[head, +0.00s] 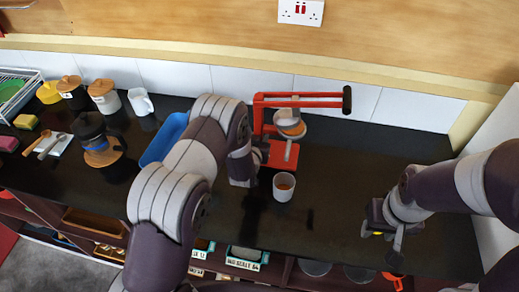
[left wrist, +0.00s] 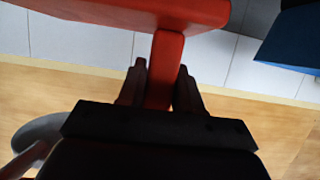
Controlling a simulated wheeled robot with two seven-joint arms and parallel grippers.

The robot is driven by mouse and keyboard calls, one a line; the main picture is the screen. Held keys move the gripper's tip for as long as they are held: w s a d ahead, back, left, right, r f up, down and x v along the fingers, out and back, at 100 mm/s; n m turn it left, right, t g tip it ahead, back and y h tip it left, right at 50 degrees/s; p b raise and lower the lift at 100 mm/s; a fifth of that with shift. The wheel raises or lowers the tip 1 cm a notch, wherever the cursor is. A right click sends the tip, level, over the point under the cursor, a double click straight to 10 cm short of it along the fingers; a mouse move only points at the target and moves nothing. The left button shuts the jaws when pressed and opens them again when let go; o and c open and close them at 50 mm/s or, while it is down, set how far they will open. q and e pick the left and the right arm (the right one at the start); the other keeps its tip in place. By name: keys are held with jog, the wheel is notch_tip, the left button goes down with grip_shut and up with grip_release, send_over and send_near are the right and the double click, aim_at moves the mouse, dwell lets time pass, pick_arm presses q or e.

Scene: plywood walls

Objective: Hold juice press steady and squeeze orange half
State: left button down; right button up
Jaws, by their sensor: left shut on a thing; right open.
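The red juice press (head: 283,159) stands on the black counter near the tiled wall. Its lever (head: 300,99) runs level to the right and ends in a black grip (head: 347,99). A grey cone and bowl part (head: 290,117) sits under the lever, with something orange at it; I cannot tell clearly whether this is the orange half. My left gripper (head: 259,152) is at the press's left side, partly hidden by my arm. In the left wrist view its fingers (left wrist: 160,85) are shut on a red bar (left wrist: 165,55) of the press. My right gripper (head: 383,240) is open and empty, over the counter's front right.
A white cup (head: 283,187) with orange-brown contents stands just in front of the press. A blue tray (head: 163,139), a white mug (head: 141,101), a dark moka pot (head: 98,140) and lidded jars (head: 104,96) are left. The counter right of the press is clear.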

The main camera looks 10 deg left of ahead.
pick_arm(q)
notch_tip(320, 180, up, 2)
jog(key=shift+w+r, duration=0.1)
notch_tip(320, 180, down, 6)
jog(key=shift+w+r, duration=0.1)
jog(key=shift+r, duration=0.05)
jog(key=shift+f, duration=1.2)
jog(key=shift+f, duration=0.15)
